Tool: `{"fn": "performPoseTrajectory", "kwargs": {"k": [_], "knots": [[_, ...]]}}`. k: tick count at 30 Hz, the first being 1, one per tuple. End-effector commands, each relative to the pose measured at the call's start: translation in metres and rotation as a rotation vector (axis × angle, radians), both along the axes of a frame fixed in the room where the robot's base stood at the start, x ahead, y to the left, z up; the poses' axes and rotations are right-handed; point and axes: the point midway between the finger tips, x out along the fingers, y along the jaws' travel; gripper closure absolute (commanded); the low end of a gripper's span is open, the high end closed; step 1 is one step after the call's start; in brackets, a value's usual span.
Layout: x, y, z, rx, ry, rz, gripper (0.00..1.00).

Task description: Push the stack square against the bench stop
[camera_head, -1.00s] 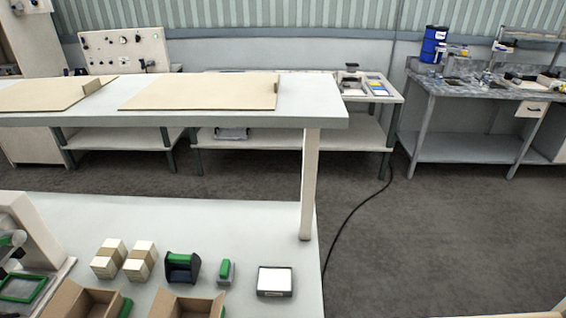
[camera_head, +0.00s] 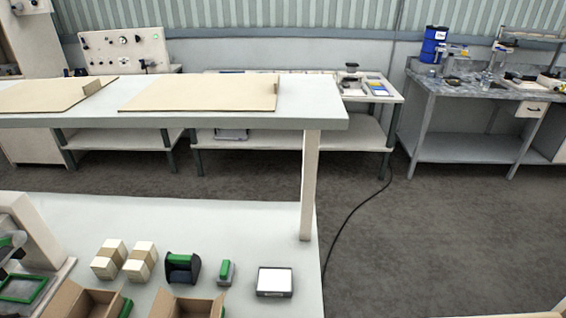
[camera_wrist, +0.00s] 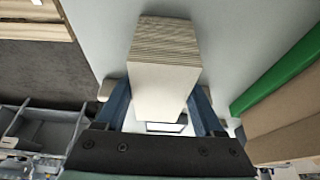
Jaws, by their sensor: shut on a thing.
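In the wrist view my gripper (camera_wrist: 162,105) has its two blue fingers on either side of a pale stack of many thin layers (camera_wrist: 165,72) and is shut on it. The stack's long face points toward the camera, and its layered edge shows at the far end. A pale surface lies behind it. My gripper and this held stack do not show in the head view. I cannot pick out the bench stop with certainty in either view, nor tell whether the stack touches anything.
In the head view, two banded stacks (camera_head: 124,261), a dark dispenser (camera_head: 182,268), a green-topped item (camera_head: 226,271) and a white pad (camera_head: 274,281) stand on the lower bench (camera_head: 240,225). Open cardboard boxes (camera_head: 187,305) line its near edge. A post (camera_head: 309,185) supports the upper shelf (camera_head: 310,100).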

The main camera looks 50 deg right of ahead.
Motion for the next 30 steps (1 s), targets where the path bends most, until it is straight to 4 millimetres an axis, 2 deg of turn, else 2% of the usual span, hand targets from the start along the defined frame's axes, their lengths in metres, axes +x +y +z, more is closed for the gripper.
{"fn": "performPoseTrajectory", "kwargs": {"k": [8, 9, 13, 23, 30], "knots": [[0.000, 0.001, 0.000, 0.000, 0.000, 0.000, 0.95], [-0.001, 0.001, -0.001, 0.001, 0.001, 0.000, 0.23], [-0.001, 0.001, -0.001, 0.002, 0.002, 0.000, 0.00], [-0.003, 0.003, 0.001, 0.004, 0.005, 0.001, 0.00], [-0.009, 0.010, 0.026, 0.002, 0.002, 0.000, 0.00]]}}
